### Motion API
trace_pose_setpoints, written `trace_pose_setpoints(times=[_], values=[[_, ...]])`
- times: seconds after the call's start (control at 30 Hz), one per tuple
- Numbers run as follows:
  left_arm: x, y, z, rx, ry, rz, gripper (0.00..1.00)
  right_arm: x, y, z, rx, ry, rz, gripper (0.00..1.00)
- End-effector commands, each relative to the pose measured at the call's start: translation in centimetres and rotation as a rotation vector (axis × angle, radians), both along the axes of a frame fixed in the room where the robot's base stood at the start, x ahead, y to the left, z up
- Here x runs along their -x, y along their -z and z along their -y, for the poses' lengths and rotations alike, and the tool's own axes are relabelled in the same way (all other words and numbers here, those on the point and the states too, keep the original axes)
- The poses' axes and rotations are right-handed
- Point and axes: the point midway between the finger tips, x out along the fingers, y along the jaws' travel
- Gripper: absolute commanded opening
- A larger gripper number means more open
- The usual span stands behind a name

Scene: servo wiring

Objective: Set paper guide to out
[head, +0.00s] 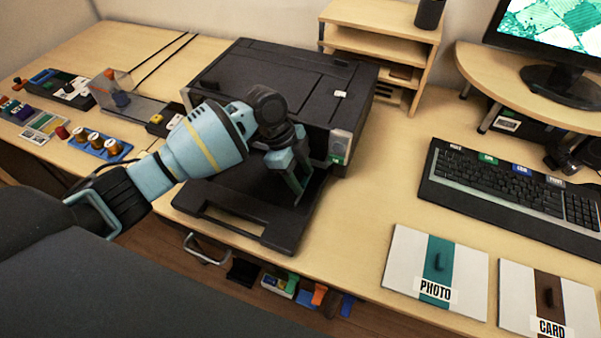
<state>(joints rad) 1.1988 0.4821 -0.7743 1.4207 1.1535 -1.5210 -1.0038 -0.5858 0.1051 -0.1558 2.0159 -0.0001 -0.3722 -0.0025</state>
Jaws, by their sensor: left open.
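A dark printer (265,75) stands on the desk, with its black paper tray (190,205) extending from its front towards me. My left gripper (297,190) is open over the right part of the tray, its fingers pointing down close to the tray surface. I cannot tell whether the fingers touch anything. I cannot make out the paper guide; my left arm and gripper cover much of the tray and printer front. My right gripper is out of view.
Photo (438,262) and card (550,300) packs lie at front right, below a keyboard (510,190). A wooden shelf (385,45) stands behind the printer. Spools (95,140) and small parts are at left. Desk space right of the tray is clear.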

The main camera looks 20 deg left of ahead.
Motion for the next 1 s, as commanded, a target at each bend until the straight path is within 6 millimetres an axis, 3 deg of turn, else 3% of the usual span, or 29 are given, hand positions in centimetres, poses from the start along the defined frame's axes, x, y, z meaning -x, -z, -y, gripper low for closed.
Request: trace_pose_setpoints(times=[0.2, 0.57, 0.77, 1.0], values=[[0.0, 0.0, 0.0, 0.000, 0.000, 0.000, 0.46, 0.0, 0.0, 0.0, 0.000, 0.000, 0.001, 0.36], [0.0, 0.0, 0.0, 0.000, 0.000, 0.000, 0.00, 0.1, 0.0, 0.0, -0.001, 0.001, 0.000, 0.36], [0.0, -0.1, 0.2, 0.000, 0.001, 0.000, 0.00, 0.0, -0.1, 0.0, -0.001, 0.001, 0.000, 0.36], [0.1, -0.2, 2.9, 0.002, 0.001, 0.000, 0.00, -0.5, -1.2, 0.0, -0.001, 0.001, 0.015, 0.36]])
